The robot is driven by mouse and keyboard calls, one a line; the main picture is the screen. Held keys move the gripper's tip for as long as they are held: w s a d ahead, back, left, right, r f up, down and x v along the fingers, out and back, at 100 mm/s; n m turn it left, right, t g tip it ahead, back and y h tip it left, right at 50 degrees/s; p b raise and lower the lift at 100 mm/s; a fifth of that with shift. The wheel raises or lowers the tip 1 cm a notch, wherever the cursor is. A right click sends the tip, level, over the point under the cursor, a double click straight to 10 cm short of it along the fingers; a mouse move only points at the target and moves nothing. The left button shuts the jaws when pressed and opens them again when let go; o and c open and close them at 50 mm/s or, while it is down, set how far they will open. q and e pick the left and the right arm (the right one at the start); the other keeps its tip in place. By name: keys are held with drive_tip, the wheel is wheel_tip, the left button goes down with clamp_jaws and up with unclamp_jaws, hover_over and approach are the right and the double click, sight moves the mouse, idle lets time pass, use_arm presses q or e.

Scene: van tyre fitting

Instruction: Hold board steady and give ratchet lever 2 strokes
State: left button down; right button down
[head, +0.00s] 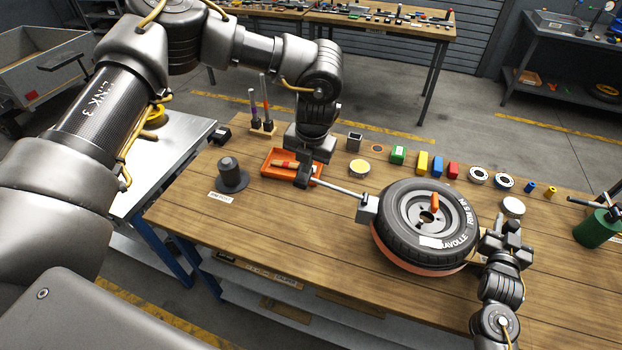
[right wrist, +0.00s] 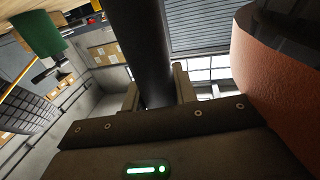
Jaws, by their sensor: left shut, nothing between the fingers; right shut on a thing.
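The tyre (head: 454,203) lies flat on a round orange-red base (head: 385,250); the base's curved side also shows in the right wrist view (right wrist: 270,85). The ratchet lever (head: 340,189) is a thin metal rod running left from a grey block (head: 367,210) beside the tyre. My left gripper (head: 304,178) is shut and empty at the lever's far left end; I cannot tell whether it touches the lever. My right gripper (head: 510,236) is right of the tyre, shut on a dark round bar (right wrist: 150,60) between its fingers (right wrist: 157,92). The board under the base is mostly hidden.
An orange tray (head: 268,169) lies behind my left gripper. A dark stepped stand (head: 232,178) is to the left. Coloured blocks (head: 422,163), rings and small cups line the back. A green cylinder (head: 597,229) stands far right. The front left tabletop is clear.

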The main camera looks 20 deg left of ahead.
sight(302, 175)
use_arm(q)
drive_tip(key=shift+f, duration=0.1)
idle(0.5)
drive_tip(key=shift+a+f, duration=0.3)
drive_tip(key=shift+f, duration=0.75)
drive_tip(key=shift+a+f, duration=0.25)
drive_tip(key=shift+f, duration=0.55)
drive_tip(key=shift+s, duration=0.1)
